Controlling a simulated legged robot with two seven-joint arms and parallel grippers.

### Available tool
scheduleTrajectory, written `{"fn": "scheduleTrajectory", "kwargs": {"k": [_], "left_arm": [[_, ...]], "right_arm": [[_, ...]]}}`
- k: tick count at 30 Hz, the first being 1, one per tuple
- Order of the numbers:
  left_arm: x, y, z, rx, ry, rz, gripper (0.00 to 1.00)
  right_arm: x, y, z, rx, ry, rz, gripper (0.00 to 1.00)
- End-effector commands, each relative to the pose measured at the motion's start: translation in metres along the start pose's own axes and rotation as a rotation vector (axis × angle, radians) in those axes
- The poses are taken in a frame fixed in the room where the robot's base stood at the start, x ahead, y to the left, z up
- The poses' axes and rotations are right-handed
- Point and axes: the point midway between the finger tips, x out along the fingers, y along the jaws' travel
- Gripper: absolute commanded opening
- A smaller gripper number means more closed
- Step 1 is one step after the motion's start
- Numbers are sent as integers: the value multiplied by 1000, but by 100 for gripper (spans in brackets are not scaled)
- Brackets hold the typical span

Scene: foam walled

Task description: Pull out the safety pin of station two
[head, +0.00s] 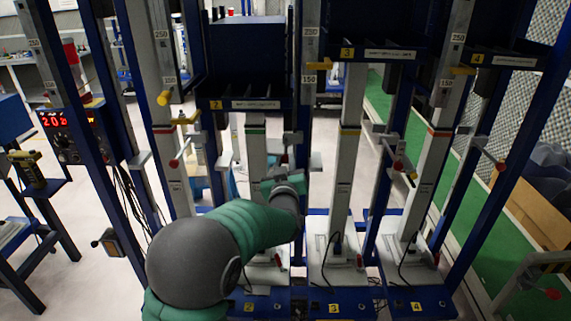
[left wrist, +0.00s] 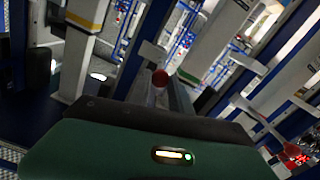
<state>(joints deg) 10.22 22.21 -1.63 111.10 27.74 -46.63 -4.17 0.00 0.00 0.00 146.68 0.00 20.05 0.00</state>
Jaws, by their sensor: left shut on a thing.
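Station two is the column under the blue box with the yellow 2 label (head: 216,104), its white upright (head: 256,148) standing behind my left gripper. My left gripper (head: 281,168) is in front of that upright, at the height of the pins on the other stations. In the left wrist view, my left gripper (left wrist: 166,92) is shut, with the red ball end of a safety pin (left wrist: 188,76) at its fingertips. The rest of this pin is hidden by the fingers. In the head view the pin of station two is hidden behind my gripper. My right gripper is not in view.
Red-ended pins stick out at neighbouring stations, one on the left (head: 174,163), one at station three (head: 398,165) and one at station four (head: 500,166). Blue posts stand close on both sides. A red-digit display (head: 54,119) is at the left.

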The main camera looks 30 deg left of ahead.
Motion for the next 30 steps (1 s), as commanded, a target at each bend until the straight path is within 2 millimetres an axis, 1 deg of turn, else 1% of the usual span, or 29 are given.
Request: {"fn": "scheduleTrajectory", "kwargs": {"k": [21, 22, 24, 27, 30], "left_arm": [[0, 0, 1, 0, -3, 0, 0], [0, 0, 1, 0, -3, 0, 27], [0, 0, 1, 0, -2, 0, 36], [0, 0, 1, 0, -2, 0, 46], [0, 0, 0, 0, -1, 0, 46]], "right_arm": [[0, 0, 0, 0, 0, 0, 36], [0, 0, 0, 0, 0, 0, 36], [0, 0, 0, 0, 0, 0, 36], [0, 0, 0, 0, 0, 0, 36], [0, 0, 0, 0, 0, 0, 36]]}}
